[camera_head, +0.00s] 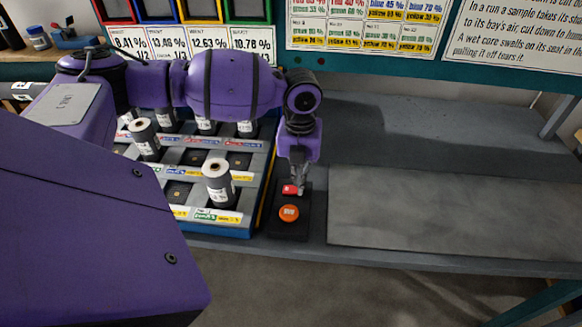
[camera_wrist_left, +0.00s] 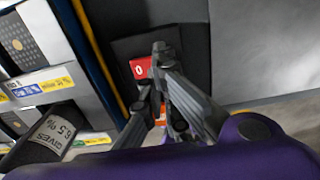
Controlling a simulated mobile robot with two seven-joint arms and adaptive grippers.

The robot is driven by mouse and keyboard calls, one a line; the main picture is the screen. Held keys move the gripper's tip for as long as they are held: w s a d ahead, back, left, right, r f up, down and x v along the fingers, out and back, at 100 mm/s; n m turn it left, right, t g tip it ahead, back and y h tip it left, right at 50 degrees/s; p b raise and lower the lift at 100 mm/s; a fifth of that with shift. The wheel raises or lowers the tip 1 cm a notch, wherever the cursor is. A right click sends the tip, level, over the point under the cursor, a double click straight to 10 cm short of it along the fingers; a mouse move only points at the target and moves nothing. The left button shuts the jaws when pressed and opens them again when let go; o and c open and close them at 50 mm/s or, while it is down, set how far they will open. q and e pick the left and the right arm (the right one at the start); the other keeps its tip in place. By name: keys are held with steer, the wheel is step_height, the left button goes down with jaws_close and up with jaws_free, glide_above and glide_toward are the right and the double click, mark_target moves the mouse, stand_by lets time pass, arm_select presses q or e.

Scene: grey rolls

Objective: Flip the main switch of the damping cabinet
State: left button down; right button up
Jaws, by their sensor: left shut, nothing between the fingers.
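A black control box (camera_head: 272,229) stands on the grey bench at the right side of the blue-framed bay rack. It carries a red switch (camera_head: 290,189) and a round orange button (camera_head: 289,213) in front of it. In the left wrist view the red switch (camera_wrist_left: 140,68) shows a white "0" on its visible part. My left gripper (camera_head: 298,187) points down at the switch, shut and empty. In the left wrist view its fingertips (camera_wrist_left: 161,50) are right beside the red switch and partly cover it; I cannot tell whether they touch. My right gripper is not in view.
The bay rack (camera_head: 249,232) holds several grey rolls, one standing near its front (camera_head: 219,184). A flat grey panel (camera_head: 450,215) lies on the bench to the right, with nothing on it. Printed boards (camera_head: 365,25) hang behind the bench.

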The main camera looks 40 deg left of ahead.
arm_select(q)
steer(key=shift+f, duration=1.2)
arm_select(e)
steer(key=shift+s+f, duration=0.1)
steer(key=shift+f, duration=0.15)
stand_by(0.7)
arm_select(q)
steer(key=shift+r+p, duration=2.15)
steer(key=shift+r, duration=1.45)
steer(key=shift+f, duration=0.1)
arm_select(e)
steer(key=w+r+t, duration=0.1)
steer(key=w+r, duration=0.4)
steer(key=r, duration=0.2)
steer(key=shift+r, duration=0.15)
